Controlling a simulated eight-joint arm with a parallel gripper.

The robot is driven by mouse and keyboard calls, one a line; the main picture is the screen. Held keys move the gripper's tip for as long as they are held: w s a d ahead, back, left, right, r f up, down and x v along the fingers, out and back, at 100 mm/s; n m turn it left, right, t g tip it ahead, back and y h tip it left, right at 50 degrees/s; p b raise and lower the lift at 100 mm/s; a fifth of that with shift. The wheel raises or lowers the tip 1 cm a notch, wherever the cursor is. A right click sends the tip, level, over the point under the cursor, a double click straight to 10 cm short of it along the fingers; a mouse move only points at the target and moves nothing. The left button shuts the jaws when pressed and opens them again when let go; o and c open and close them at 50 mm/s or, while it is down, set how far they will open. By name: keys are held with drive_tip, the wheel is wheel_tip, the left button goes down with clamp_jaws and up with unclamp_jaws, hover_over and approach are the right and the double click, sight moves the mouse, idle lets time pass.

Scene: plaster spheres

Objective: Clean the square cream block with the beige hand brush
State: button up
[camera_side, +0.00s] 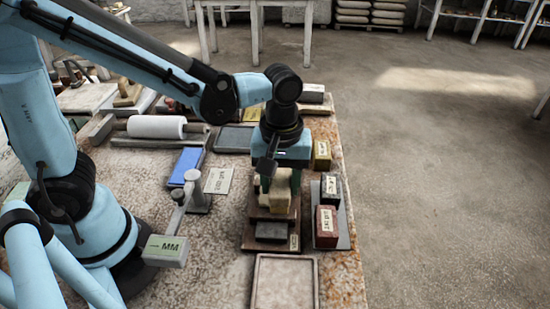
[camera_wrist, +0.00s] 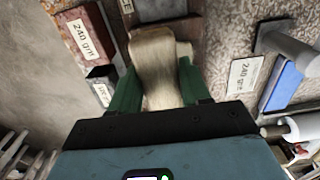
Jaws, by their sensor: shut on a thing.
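My gripper (camera_side: 281,176), with green fingers, is over the dark stepped wooden stand near the table's right side. In the wrist view, my gripper (camera_wrist: 160,95) is shut on a beige, streaked thing that looks like the hand brush (camera_wrist: 155,62). In the side view, the brush (camera_side: 281,178) is partly hidden between the fingers. The square cream block (camera_side: 273,201) shows just below it on the stand. A pale edge beside the brush in the wrist view looks like the block (camera_wrist: 184,50). I cannot tell whether brush and block touch.
The stepped stand (camera_side: 257,213) bears a dark slab (camera_side: 271,231). A tray (camera_side: 342,240) to the right holds a red grit block (camera_side: 326,226) and a dark block (camera_side: 331,189). An empty shallow tray (camera_side: 284,257) lies in front.

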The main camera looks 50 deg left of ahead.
drive_tip(key=shift+s+d, duration=0.8)
drive_tip(key=shift+w+a, duration=0.1)
drive_tip(key=shift+w+a, duration=1.5)
drive_tip(key=shift+s+d+r, duration=0.65)
drive_tip(key=shift+s+d, duration=0.15)
drive_tip(key=shift+f, duration=0.75)
